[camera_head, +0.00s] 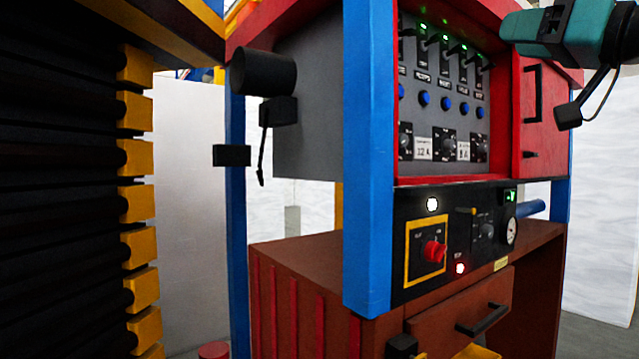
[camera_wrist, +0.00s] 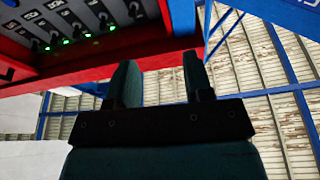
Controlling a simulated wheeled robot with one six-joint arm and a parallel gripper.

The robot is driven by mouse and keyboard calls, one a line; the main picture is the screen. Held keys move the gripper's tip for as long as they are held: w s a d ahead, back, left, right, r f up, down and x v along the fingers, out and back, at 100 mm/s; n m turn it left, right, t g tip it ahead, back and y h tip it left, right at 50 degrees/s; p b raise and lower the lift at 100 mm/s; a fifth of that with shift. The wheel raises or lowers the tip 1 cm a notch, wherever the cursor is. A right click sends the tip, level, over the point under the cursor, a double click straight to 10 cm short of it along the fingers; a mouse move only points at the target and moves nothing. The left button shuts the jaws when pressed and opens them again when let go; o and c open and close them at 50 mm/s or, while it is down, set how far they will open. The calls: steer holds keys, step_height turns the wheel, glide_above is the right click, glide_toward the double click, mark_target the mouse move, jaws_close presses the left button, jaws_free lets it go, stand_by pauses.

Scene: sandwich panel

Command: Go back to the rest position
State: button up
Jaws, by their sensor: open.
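My gripper (camera_wrist: 158,75) shows in the wrist view with its two dark fingers apart and nothing between them. It points up past the top of the panel towards the roof. The teal end of my arm (camera_head: 575,32) is at the upper right in the head view, in front of the panel's right side. The switch panel (camera_head: 445,90) has a row of switches with green lights, blue buttons and black dials below. The panel also shows at the upper left in the wrist view (camera_wrist: 75,25). I see no contact between my gripper and the panel.
A blue post (camera_head: 368,160) stands before the panel. A lower console (camera_head: 455,245) carries a red knob and a gauge, above a brown drawer (camera_head: 465,315) with a black handle. A dark ribbed stack with yellow blocks (camera_head: 140,205) is at left. The roof (camera_wrist: 255,60) is overhead.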

steer(key=s+a+f+g+h, duration=0.1)
steer(key=a+f+g, duration=0.25)
steer(key=f, duration=0.45)
steer(key=s+a+f+m+g+h, duration=0.15)
steer(key=a+f, duration=0.25)
steer(key=f, duration=0.5)
steer(key=a+f+n+g+h, duration=0.1)
steer(key=a+f+g, duration=0.3)
steer(key=f, duration=0.4)
steer(key=s+f+n+g+h+p, duration=0.1)
steer(key=s+f+g+h, duration=0.3)
steer(key=s+f, duration=1.4)
steer(key=g, duration=0.4)
steer(key=shift+a+f+g, duration=0.2)
steer(key=shift+a+g, duration=0.05)
steer(key=shift+g, duration=0.15)
